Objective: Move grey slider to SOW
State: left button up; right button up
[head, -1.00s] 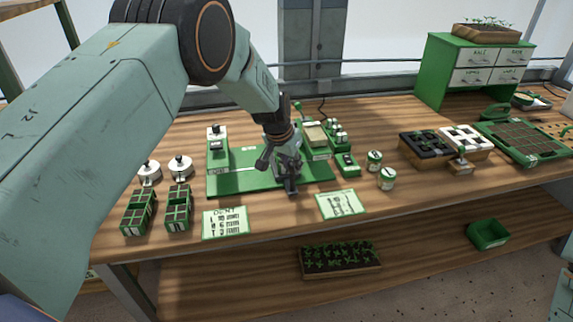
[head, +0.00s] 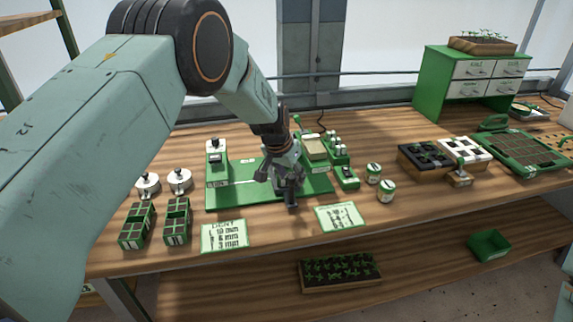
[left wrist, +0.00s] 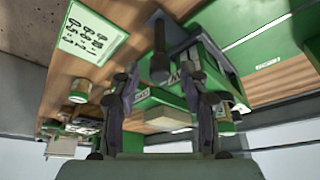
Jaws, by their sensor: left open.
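The green seeder board (head: 225,198) lies on the bench, with a white line and a small label at its left. My left gripper (head: 288,190) is over the board's front middle, hiding part of it. In the left wrist view a dark upright knob on a grey plate, apparently the grey slider (left wrist: 160,62), stands between the fingers of my open left gripper (left wrist: 162,84). I cannot tell whether either finger touches it. A label (left wrist: 268,64) on the board shows there, too small to read, so I cannot make out SOW. My right gripper is not in view.
Another card (head: 340,217) lies right of the gripper. Small jars (head: 386,191) and trays (head: 425,158) stand further right. A green drawer unit (head: 440,85) is behind.

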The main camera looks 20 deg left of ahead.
pick_arm(q)
jog(key=v, duration=1.1)
jog(key=shift+s, duration=0.25)
jog(key=shift+a+r, duration=0.15)
jog(key=s+a+f+n+g+y, duration=0.1)
jog(key=s+f+n+g, duration=0.1)
jog(key=s+f, duration=1.75)
jog(key=s+f+n+g, duration=0.1)
jog(key=s+f, duration=0.2)
jog(key=s, duration=1)
jog(key=s+f+g, duration=0.1)
jog(key=s+f, duration=0.2)
jog(key=s, duration=1)
notch_tip(320, 180, down, 15)
jog(key=w+b, duration=0.1)
jog(key=b, duration=1.4)
jog(key=shift+d, duration=0.2)
